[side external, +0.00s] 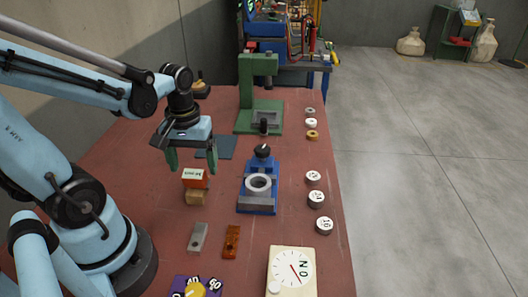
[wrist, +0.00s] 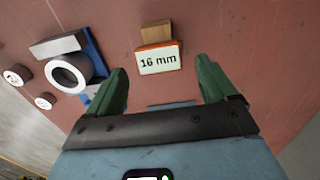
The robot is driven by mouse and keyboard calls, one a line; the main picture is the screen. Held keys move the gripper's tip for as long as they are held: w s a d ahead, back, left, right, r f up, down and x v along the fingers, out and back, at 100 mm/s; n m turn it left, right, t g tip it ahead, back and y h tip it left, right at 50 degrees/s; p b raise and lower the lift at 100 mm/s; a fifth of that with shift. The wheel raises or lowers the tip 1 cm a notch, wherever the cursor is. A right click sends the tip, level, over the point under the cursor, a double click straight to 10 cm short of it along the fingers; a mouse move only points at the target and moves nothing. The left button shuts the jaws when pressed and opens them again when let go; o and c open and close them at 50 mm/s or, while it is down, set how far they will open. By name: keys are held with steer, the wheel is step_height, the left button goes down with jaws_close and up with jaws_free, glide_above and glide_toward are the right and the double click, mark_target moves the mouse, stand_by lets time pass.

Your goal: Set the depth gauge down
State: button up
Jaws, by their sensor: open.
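No object in view is clearly the depth gauge. My gripper (side external: 192,160) is open with nothing between its green fingers. It hangs above the red table, just over and behind an orange block with a white "16 mm" face (side external: 195,178). In the wrist view, the open gripper (wrist: 165,88) has this labelled block (wrist: 158,60) beyond its fingertips, apart from them. The label rests against or on a small wooden block (side external: 195,197). A blue vise (side external: 257,202) holds a pale ring (side external: 258,183), with a black-knobbed part (side external: 263,151) at its back.
A green press (side external: 258,85) stands at the back, beside a dark blue-grey mat (side external: 222,148). Numbered round weights or discs (side external: 316,199) line the right edge. A grey bar (side external: 198,238), orange bar (side external: 231,241) and white dial box (side external: 306,285) lie in front.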

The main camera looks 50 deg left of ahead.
step_height(320, 180, up, 10)
steer(key=w+d+f+m+t, duration=0.3)
steer(key=w+d+m+t, duration=0.3)
steer(key=d+m+t, duration=0.1)
steer(key=shift+w+d+m, duration=0.15)
steer(key=shift+d+m, duration=0.3)
steer(key=shift+m, duration=0.55)
steer(key=shift+f, duration=0.1)
steer(key=n+g, duration=0.7)
steer(key=n, duration=0.2)
glide_above(192, 172)
step_height(192, 172, down, 4)
steer(key=shift+f, duration=0.1)
steer(key=shift+w+f, duration=0.15)
steer(key=shift+f, duration=2.5)
steer(key=shift+c, duration=0.3)
